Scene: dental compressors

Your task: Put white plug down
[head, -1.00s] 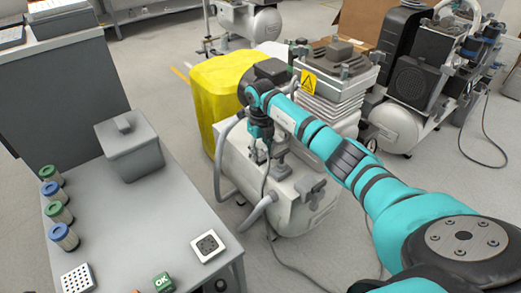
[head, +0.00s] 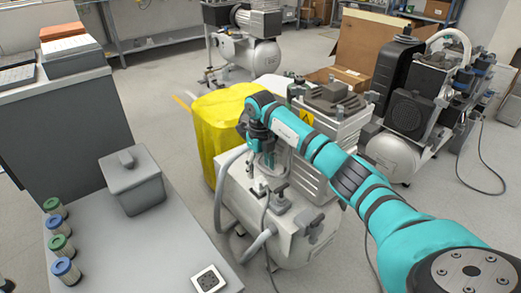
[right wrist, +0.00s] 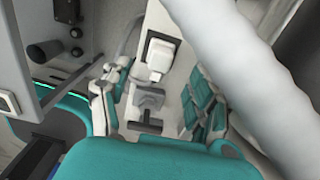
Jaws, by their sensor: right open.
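My right gripper (head: 264,165) is over the top of the white compressor tank (head: 290,238). In the right wrist view, its two fingers (right wrist: 158,108) are spread apart with a gap between them. A white block-shaped piece, likely the white plug (right wrist: 162,52), shows beyond the fingertips with a small grey end. It looks apart from the fingers. A dark grey fitting (right wrist: 148,98) shows between the fingers, lower down. In the head view the arm and gripper hide the plug. My left gripper is not in view.
A grey hose (head: 219,190) curves beside the tank. A yellow-covered unit (head: 213,120) stands behind it. The grey table (head: 160,250) at left holds a grey lidded box (head: 133,180), several filter canisters (head: 60,246) and a white socket plate (head: 208,279).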

